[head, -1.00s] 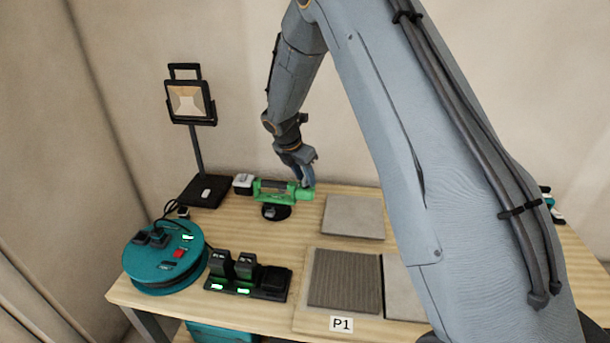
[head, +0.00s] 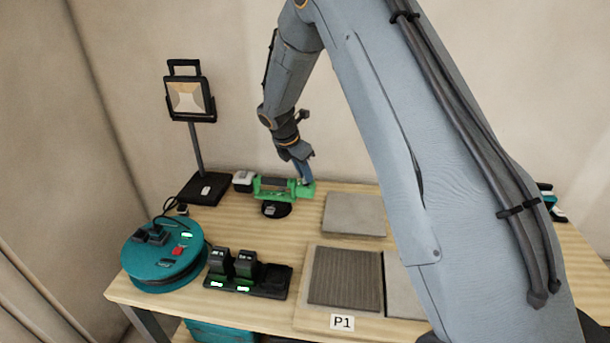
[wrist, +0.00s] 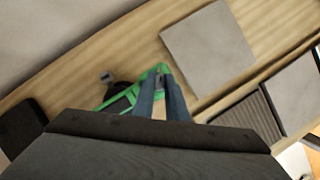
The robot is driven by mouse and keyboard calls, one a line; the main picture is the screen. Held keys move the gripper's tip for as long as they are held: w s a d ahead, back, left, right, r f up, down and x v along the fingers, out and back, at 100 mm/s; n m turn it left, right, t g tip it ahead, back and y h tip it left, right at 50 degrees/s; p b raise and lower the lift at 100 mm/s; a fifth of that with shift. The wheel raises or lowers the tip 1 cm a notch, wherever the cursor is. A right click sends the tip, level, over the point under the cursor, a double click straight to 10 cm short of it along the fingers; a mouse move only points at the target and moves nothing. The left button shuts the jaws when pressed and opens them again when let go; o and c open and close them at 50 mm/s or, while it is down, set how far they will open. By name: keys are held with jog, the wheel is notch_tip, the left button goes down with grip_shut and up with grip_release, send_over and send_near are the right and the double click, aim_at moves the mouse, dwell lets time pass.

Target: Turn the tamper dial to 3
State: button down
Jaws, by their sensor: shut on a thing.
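The green tamper (head: 272,188) lies on the workbench near the back wall, with a white battery block at its left end and a black round foot below it. My gripper (head: 305,178) is at the right end of the tamper, pointing down. In the wrist view my gripper (wrist: 160,82) has its two blue-grey fingers close together over the green body (wrist: 120,98). The fingers are shut on a small part there, which I take for the dial. The fingers hide most of it, and its number cannot be read.
A work lamp (head: 190,100) stands at the back left. A teal cable reel (head: 163,257) and a charger with batteries (head: 247,274) sit at the front left. Grey tiles (head: 354,214) lie right of the tamper, and a ribbed panel (head: 344,277) is marked P1.

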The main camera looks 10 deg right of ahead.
jog(key=m+b, duration=0.1)
jog(key=m+g+b, duration=0.1)
jog(key=m, duration=0.1)
jog(key=m+g+b, duration=0.1)
jog(key=m, duration=0.1)
jog(key=shift+w+f, duration=0.1)
jog(key=shift+w, duration=0.2)
jog(key=m+g+b, duration=0.2)
jog(key=m+b, duration=0.1)
jog(key=m, duration=0.2)
jog(key=shift+w+m, duration=0.1)
jog(key=shift+m, duration=0.3)
jog(key=m+g+b, duration=0.1)
jog(key=m, duration=0.1)
jog(key=m+y+b, duration=0.1)
jog(key=m, duration=0.2)
jog(key=shift+w+d+m+g+b, duration=0.1)
jog(key=shift+m+g+b, duration=0.2)
jog(key=shift+g+b, duration=0.1)
jog(key=m+y, duration=0.1)
jog(key=m, duration=0.1)
jog(key=m+y+b, duration=0.1)
jog(key=m, duration=0.2)
jog(key=shift+d+g, duration=0.15)
jog(key=shift+g, duration=0.25)
jog(key=shift+m+b, duration=0.3)
jog(key=shift+m, duration=0.1)
jog(key=c, duration=1.8)
grip_release()
jog(key=shift+o, duration=0.2)
